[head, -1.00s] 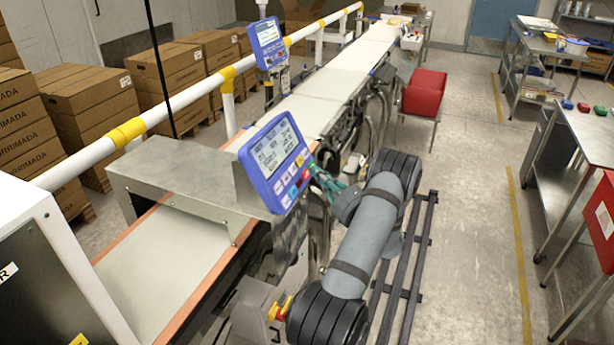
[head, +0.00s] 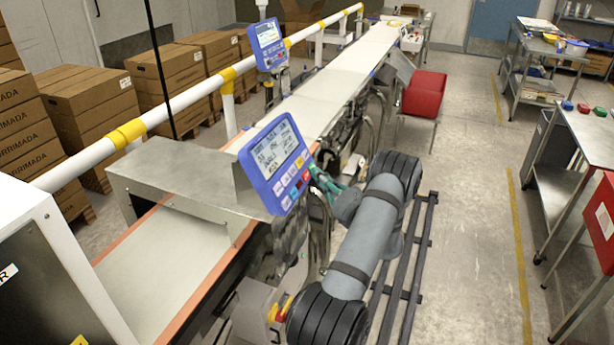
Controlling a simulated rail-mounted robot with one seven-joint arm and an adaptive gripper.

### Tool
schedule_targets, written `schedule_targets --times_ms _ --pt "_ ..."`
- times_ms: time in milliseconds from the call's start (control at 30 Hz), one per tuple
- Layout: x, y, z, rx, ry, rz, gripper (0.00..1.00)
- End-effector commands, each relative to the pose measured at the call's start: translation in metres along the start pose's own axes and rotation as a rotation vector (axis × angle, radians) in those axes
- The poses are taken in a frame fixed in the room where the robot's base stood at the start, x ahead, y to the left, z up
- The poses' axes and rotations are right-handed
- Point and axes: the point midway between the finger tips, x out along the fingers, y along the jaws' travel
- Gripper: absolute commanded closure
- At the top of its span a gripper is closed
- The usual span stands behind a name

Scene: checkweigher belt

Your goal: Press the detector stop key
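A blue detector panel (head: 275,163) with a grey text display (head: 274,148) stands over the metal tunnel on the belt. Below its display are small coloured keys, with a red key (head: 305,177) at the right side; their labels are too small to read. My gripper (head: 316,174), with green fingers, is at the right edge of the panel, its tips close to the keys. I cannot tell whether the tips touch a key. The fingers are small and seen at a slant, so whether they are open or shut is unclear.
A metal tunnel housing (head: 185,178) covers the belt left of the panel. A red and yellow stop button (head: 279,308) sits low beside my arm. A second blue panel (head: 267,45) stands farther back.

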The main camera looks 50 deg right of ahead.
Motion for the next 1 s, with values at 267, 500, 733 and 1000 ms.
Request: schedule_targets --times_ms 267,500,733,1000 --pt "0.0002 0.0002 -0.0002 0.0 0.0 0.0 1.0" --pt "0.0044 0.0036 -0.0045 -0.001 0.0 0.001 1.0" --pt "0.0061 0.0044 -0.0043 0.0 0.0 0.0 1.0" --pt "0.0063 0.0046 -0.0047 0.0 0.0 0.0 1.0"
